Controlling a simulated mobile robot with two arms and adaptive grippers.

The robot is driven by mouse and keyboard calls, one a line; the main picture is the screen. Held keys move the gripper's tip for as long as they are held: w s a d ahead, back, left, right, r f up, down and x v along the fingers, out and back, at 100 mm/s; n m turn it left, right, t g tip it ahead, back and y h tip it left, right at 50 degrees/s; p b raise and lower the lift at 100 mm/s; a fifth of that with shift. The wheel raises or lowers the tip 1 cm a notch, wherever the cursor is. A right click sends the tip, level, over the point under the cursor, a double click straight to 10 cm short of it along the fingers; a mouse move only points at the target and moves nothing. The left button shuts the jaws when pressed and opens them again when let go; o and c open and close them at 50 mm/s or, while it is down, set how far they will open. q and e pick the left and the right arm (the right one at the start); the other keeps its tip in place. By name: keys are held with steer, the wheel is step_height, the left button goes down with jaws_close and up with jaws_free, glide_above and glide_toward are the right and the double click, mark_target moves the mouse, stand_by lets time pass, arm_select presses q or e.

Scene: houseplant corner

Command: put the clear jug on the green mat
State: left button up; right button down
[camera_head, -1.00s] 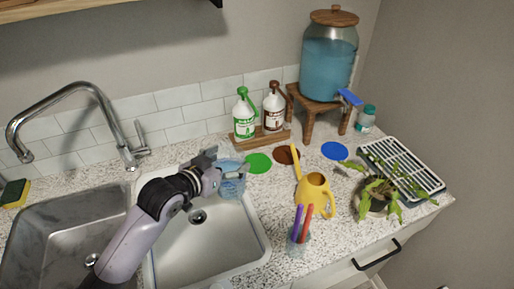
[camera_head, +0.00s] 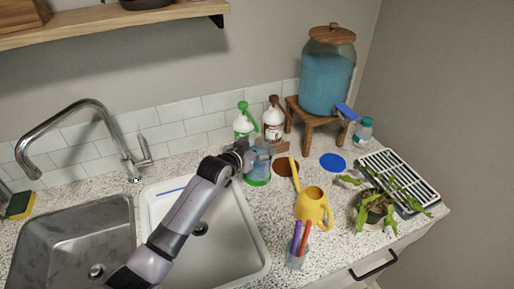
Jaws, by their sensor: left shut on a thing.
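The clear jug (camera_head: 260,167), with blue liquid in it, stands upright over the green mat (camera_head: 258,183). The mat's green front edge shows along the jug's base. I cannot tell whether the jug touches the mat or hangs just above it. My left gripper (camera_head: 247,152) is shut on the jug near its top, at its left side. The gripper and jug hide most of the mat. My right gripper is not in view.
A green-topped bottle (camera_head: 243,122) and brown-topped bottle (camera_head: 273,122) stand close behind the jug. The sink basin (camera_head: 235,240) is in front.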

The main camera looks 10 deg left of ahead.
arm_select(q)
steer(key=shift+f, duration=0.4)
steer(key=o, duration=1.9)
steer(key=shift+f, duration=0.2)
steer(key=shift+o, duration=0.2)
steer(key=shift+r, duration=0.25)
steer(key=shift+s+a, duration=0.15)
steer(key=shift+s, duration=0.15)
steer(key=b+v, duration=0.1)
steer(key=v, duration=1)
steer(key=shift+s, duration=0.2)
